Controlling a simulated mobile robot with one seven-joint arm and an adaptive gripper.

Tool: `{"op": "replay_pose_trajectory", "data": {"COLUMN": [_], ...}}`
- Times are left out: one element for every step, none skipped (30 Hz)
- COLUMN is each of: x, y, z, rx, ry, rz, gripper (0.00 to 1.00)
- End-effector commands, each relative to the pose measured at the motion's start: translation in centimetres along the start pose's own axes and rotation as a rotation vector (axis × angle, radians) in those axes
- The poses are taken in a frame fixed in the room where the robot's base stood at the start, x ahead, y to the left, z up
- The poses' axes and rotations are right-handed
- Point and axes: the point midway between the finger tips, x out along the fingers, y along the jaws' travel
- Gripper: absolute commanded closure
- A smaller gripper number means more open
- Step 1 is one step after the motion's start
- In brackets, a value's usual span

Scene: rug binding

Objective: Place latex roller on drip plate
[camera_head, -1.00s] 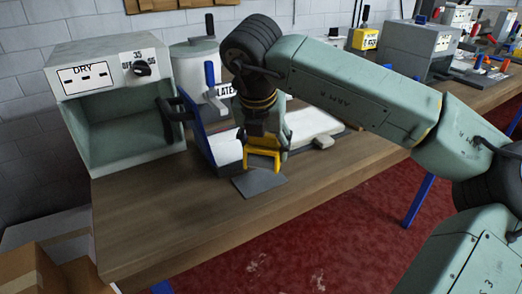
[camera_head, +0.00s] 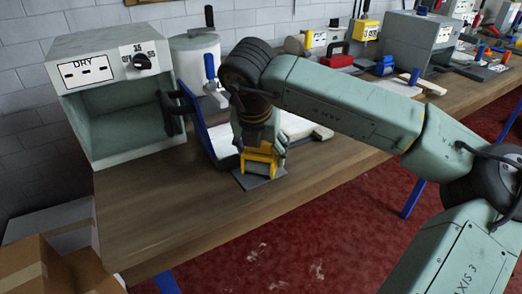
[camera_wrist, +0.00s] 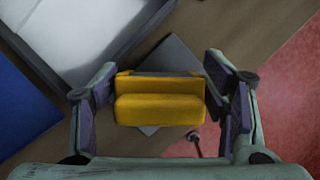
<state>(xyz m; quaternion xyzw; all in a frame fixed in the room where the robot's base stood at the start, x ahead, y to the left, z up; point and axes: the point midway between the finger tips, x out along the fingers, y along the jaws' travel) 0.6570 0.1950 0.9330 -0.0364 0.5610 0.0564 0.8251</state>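The latex roller, a yellow block-like body (camera_wrist: 160,100), stands over the grey drip plate (camera_wrist: 176,56) in the wrist view. In the head view the yellow roller (camera_head: 262,158) shows just under my wrist, at the drip plate (camera_head: 246,181) on the workbench. It appears to rest on the plate, though its underside is hidden. My gripper (camera_wrist: 163,92) has one finger on each side of the roller. The fingers stand apart, with narrow gaps visible beside the yellow body. In the head view the arm partly hides the fingers.
A white-bottomed tray (camera_wrist: 80,35) with a dark rim lies close behind the plate. A green DRY box (camera_head: 115,120) stands left, and a white bucket (camera_head: 196,55) behind. The bench front (camera_head: 170,220) is clear.

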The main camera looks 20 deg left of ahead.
Motion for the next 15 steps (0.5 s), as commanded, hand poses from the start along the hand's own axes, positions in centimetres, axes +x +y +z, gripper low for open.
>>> {"op": "replay_pose_trajectory", "data": {"x": [-0.01, -0.02, -0.02, -0.02, -0.02, -0.02, -0.02, -0.02, -0.02, -0.03, -0.03, -0.04, -0.08, -0.17, -0.34], "y": [0.00, 0.00, 0.00, 0.00, 0.00, 0.00, 0.00, 0.00, 0.00, 0.00, 0.00, 0.00, 0.00, 0.00, 0.01], "z": [0.00, 0.01, 0.01, 0.01, 0.01, 0.01, 0.01, 0.01, 0.01, 0.01, 0.01, 0.01, 0.03, 0.06, 0.13], "rx": [0.000, 0.000, 0.000, 0.000, 0.000, 0.000, 0.000, 0.000, 0.000, 0.000, 0.000, 0.000, 0.000, 0.000, 0.000], "ry": [0.000, 0.000, 0.000, 0.000, 0.000, 0.000, 0.000, 0.000, 0.000, 0.000, 0.000, 0.000, 0.000, 0.000, 0.000], "rz": [0.000, 0.000, 0.000, 0.000, 0.000, 0.000, 0.000, 0.000, 0.000, 0.000, 0.000, 0.000, 0.000, 0.000, 0.000], "gripper": [0.27, 0.25, 0.22, 0.20, 0.20, 0.20, 0.20, 0.20, 0.20, 0.20, 0.20, 0.20, 0.20, 0.20, 0.20]}}
